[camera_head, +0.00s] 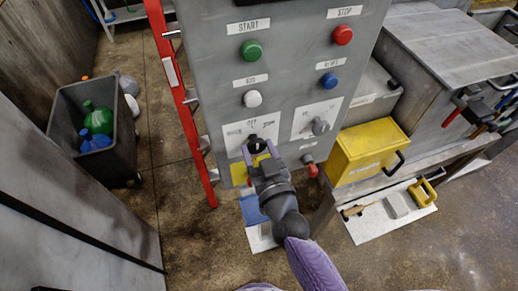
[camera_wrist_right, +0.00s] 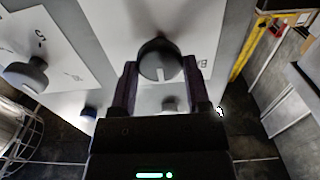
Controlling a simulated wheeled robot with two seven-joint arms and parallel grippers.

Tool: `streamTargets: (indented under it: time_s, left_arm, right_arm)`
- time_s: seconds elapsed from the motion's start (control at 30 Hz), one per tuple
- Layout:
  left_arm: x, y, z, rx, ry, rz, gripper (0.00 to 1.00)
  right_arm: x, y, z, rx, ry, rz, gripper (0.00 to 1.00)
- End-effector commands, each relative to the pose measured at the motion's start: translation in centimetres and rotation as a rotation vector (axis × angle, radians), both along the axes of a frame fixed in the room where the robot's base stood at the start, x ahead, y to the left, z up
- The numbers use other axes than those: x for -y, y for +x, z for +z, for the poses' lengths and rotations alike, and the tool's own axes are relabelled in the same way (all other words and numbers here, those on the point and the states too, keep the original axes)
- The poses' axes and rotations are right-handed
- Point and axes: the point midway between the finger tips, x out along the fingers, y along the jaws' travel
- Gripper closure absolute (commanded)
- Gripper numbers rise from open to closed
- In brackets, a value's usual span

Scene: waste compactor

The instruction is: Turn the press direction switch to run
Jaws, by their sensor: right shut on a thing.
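The grey control panel (camera_head: 290,75) carries two rotary switches side by side on white label plates. The left switch's dark knob (camera_head: 257,145) sits at my right gripper (camera_head: 259,151). In the right wrist view this round knob (camera_wrist_right: 160,58) lies between the two fingers of my right gripper (camera_wrist_right: 161,88), which are shut on it. A pale mark on the knob points down toward the gripper in that view. The other switch's grey knob (camera_head: 320,127) is free; it also shows in the wrist view (camera_wrist_right: 27,75). The small lettering is mostly unreadable. My left gripper is out of view.
Above the switches are green START (camera_head: 251,50), red STOP (camera_head: 342,35), white (camera_head: 252,99) and blue (camera_head: 329,80) buttons. A red ladder (camera_head: 180,95) stands left of the panel, a yellow box (camera_head: 367,150) right. A grey bin (camera_head: 118,155) holds bottles.

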Motion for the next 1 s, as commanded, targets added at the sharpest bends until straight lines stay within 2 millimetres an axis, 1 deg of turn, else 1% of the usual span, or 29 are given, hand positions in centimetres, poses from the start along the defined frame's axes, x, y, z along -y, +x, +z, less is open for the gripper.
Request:
streamTargets:
  time_s: [0.27, 0.8, 1.0]
  left_arm:
    - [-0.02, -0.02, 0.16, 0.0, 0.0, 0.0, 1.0]
    - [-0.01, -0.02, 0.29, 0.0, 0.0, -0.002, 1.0]
    - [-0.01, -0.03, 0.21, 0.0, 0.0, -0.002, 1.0]
  right_arm:
    - [0.04, 0.02, 0.01, -0.034, 0.106, 0.0, 0.98]
    - [0.18, 0.08, -0.07, -0.178, 0.55, 0.001, 0.98]
    - [0.23, 0.1, -0.11, -0.221, 0.682, 0.001, 0.98]
